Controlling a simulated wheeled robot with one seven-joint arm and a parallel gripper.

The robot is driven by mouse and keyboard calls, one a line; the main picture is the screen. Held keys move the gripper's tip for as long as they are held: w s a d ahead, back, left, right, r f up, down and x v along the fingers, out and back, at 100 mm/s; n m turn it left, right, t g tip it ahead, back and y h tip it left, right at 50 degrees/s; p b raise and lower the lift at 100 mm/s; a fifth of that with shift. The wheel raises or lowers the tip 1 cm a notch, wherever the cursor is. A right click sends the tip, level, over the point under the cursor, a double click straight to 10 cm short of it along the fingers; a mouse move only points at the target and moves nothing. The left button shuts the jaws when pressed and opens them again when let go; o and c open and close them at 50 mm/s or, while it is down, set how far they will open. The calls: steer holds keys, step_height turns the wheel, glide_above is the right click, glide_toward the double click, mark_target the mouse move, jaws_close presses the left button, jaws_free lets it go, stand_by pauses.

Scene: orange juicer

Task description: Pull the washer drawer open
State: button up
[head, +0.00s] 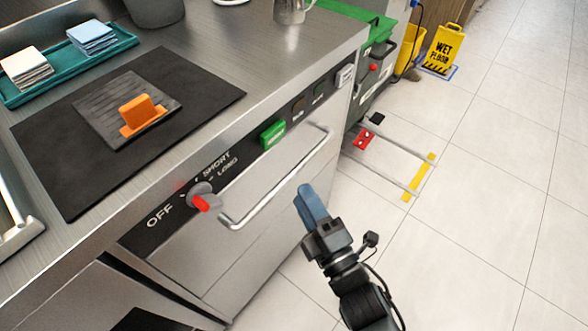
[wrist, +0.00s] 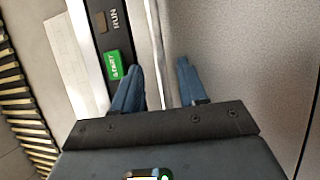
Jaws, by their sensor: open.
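The washer drawer (head: 218,268) is a brushed metal front under the counter, and it looks shut. Its long silver bar handle (head: 276,188) slants across the front in the head view. My gripper (head: 306,190) has blue fingers and is just in front of the handle's middle. In the wrist view my gripper (wrist: 158,68) is open, with one finger on each side of the handle bar (wrist: 153,40). The fingers do not visibly pinch the bar. How deep the bar lies between them is hard to tell.
Above the handle are a green START button (head: 272,134) and a grey knob with a red tip (head: 202,196). The counter holds a black mat (head: 60,160) and a teal tray (head: 60,86). A yellow wet-floor sign (head: 443,48) stands far off. Tiled floor (head: 480,220) at right is clear.

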mark_target(291, 173)
steer(key=x, duration=0.6)
steer(key=shift+w+a+r, duration=0.15)
steer(key=shift+w, duration=0.1)
jaws_close()
stand_by(0.4)
